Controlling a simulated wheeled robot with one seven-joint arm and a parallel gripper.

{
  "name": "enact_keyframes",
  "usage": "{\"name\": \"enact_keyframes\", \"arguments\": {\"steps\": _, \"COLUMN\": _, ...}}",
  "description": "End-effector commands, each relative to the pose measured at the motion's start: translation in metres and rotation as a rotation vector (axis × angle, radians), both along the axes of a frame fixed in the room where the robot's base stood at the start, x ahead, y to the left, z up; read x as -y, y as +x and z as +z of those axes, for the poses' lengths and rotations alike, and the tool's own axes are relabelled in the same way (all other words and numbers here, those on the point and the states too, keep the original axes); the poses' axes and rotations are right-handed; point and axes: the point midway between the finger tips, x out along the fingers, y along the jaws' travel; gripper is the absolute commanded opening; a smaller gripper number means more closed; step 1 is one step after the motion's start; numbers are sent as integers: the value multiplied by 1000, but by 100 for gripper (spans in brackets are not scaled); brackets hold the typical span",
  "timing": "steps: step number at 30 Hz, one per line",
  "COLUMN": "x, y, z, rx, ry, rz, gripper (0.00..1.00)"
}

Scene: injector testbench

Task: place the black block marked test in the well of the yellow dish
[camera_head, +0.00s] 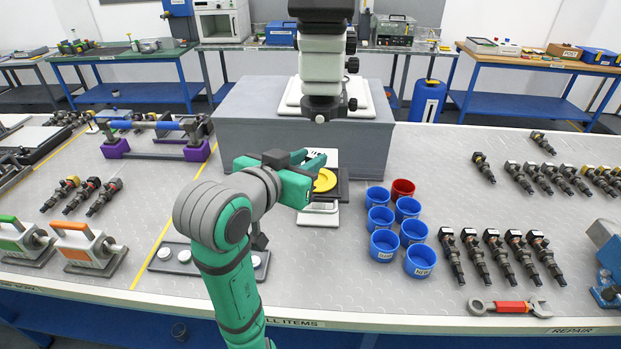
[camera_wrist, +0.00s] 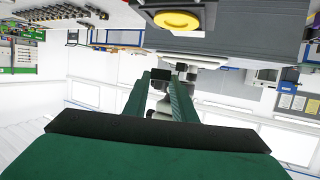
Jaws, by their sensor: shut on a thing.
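The yellow dish (camera_head: 325,181) sits on a dark plate at the front of the grey stand, just beyond my gripper. It also shows in the wrist view (camera_wrist: 177,20), whose picture is upside down. My gripper (camera_head: 308,160) has green fingers that reach toward the dish and appear raised above its level. In the wrist view my gripper (camera_wrist: 161,80) is shut on a small black block (camera_wrist: 160,74) at the fingertips. I cannot read a mark on the block. The dish's well is partly hidden by the fingers in the head view.
A microscope (camera_head: 322,60) stands over the grey stand (camera_head: 250,115) behind the dish. Several blue cups (camera_head: 384,246) and a red cup (camera_head: 402,188) stand to the right. A purple-footed fixture (camera_head: 115,148) is at left.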

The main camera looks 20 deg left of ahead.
Motion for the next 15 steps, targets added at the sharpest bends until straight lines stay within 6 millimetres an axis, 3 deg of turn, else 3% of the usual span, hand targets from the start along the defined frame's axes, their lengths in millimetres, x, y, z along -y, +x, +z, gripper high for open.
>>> {"name": "enact_keyframes", "arguments": {"steps": 7, "x": -8, "y": 38, "z": -39, "rx": -4, "ry": -4, "rz": 0, "gripper": 3}}
{"name": "enact_keyframes", "arguments": {"steps": 15, "x": -13, "y": 52, "z": -56, "rx": 0, "ry": 0, "rz": 2, "gripper": 3}}
